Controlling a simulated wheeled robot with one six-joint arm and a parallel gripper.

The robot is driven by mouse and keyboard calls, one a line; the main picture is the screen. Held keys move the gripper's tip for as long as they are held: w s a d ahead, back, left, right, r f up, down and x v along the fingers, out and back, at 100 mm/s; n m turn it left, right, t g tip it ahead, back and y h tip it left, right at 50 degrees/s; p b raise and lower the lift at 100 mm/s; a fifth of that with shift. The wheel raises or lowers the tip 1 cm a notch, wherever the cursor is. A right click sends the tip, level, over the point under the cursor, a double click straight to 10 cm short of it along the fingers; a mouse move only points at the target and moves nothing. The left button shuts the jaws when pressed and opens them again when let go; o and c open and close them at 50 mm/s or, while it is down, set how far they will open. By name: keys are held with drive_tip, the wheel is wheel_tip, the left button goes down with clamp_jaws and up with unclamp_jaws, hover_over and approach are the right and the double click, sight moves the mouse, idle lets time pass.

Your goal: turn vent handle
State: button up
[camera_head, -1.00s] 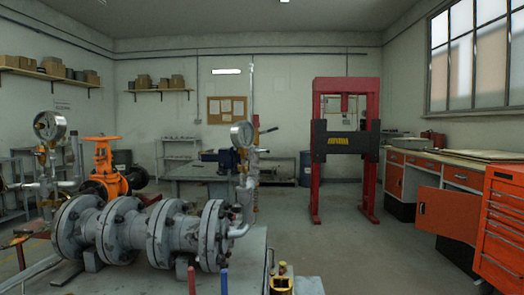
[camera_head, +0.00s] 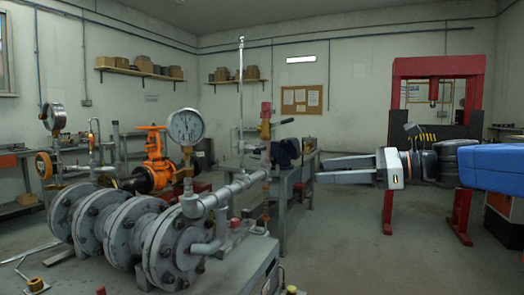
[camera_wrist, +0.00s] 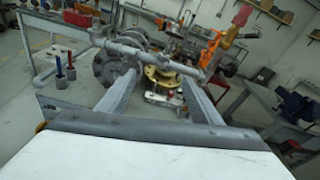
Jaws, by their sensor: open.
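A small valve (camera_head: 265,130) with a red top and a lever pointing right stands on the upright pipe branch in the head view. It is likely the vent handle, but I cannot be sure. In the wrist view an orange valve body with a red top (camera_wrist: 242,15) shows at upper right, beyond the fingers. My gripper (camera_head: 318,170) is open and empty, to the right of and a little below that valve in the head view, apart from it. In the wrist view its two fingers (camera_wrist: 160,80) spread toward the pipework, with a yellow flange part behind them.
The flanged grey pipe (camera_head: 130,225) fills the left front, with a pressure gauge (camera_head: 186,127) on it. An orange gate valve (camera_head: 157,160) stands behind. A workbench (camera_head: 300,180) and a red press (camera_head: 437,70) stand at the back.

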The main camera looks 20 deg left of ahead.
sight(263, 147)
wheel_tip(263, 147, up, 4)
drive_tip(key=w+a+m+y, duration=0.2)
drive_tip(key=w+a, duration=0.1)
drive_tip(key=a, duration=1.1)
drive_tip(key=w+a, duration=0.1)
drive_tip(key=a, duration=0.4)
drive_tip(key=shift+a+r, duration=0.1)
drive_tip(key=shift+a, duration=0.25)
drive_tip(key=c, duration=1.1)
